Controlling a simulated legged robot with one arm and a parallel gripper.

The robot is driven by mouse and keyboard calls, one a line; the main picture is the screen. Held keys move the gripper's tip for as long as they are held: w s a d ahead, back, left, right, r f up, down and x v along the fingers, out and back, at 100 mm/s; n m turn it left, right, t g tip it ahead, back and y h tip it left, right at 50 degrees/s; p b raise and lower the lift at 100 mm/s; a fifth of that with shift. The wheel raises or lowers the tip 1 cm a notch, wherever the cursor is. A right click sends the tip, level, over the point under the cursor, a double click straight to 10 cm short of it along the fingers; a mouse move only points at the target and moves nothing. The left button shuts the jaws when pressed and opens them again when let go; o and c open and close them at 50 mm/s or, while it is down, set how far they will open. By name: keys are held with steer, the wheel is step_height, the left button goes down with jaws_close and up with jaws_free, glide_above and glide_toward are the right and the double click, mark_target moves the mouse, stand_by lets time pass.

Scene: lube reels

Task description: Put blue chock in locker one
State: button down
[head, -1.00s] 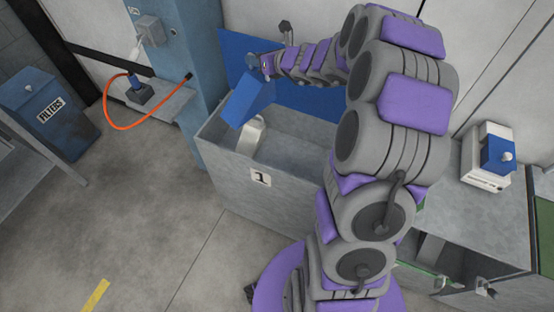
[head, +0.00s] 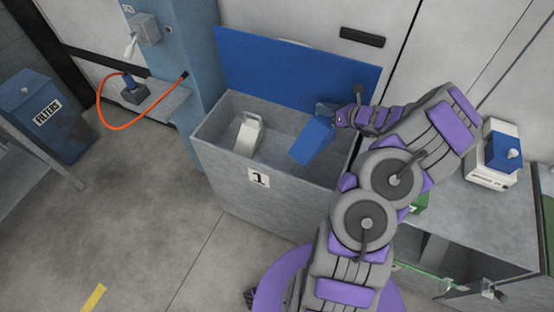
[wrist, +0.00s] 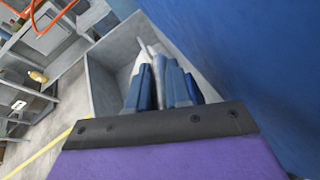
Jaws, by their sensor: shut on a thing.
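The blue chock (head: 312,142) hangs tilted from my gripper (head: 328,112) in the head view. My gripper is shut on its upper end. The chock is over the right half of the open grey locker (head: 228,185), marked 1. I cannot tell how far its lower end reaches below the rim. The locker's blue lid (head: 285,62) stands raised at the back. In the wrist view my gripper (wrist: 160,85) points into the grey locker (wrist: 103,85); I cannot clearly separate the chock from the blue finger parts there.
A pale jug-like container (head: 247,138) stands in the locker's left half. A blue pillar (head: 180,60) rises left of the locker. An orange hose (head: 100,110) hangs near a ledge. A white and blue device (head: 494,155) sits on the right-hand cabinet.

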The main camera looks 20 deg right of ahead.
mark_target(321, 120)
steer(key=shift+s+a+r+p, duration=0.2)
steer(key=shift+a+p, duration=0.25)
steer(key=shift+p, duration=0.45)
steer(key=d+p, duration=0.1)
steer(key=p, duration=0.4)
steer(key=shift+d+f+m+y, duration=0.1)
steer(key=shift+d+m+y, duration=0.05)
steer(key=shift+m+y, duration=0.15)
steer(key=f, duration=0.4)
steer(key=a+f, duration=0.1)
steer(key=shift+f, duration=0.4)
steer(key=shift+d+f+b, duration=0.35)
steer(key=shift+f, duration=0.5)
step_height(321, 120, down, 2)
steer(key=shift+a+f, duration=0.1)
steer(key=shift+f, duration=0.05)
steer(key=shift+a+f, duration=0.1)
steer(key=shift+f, duration=0.15)
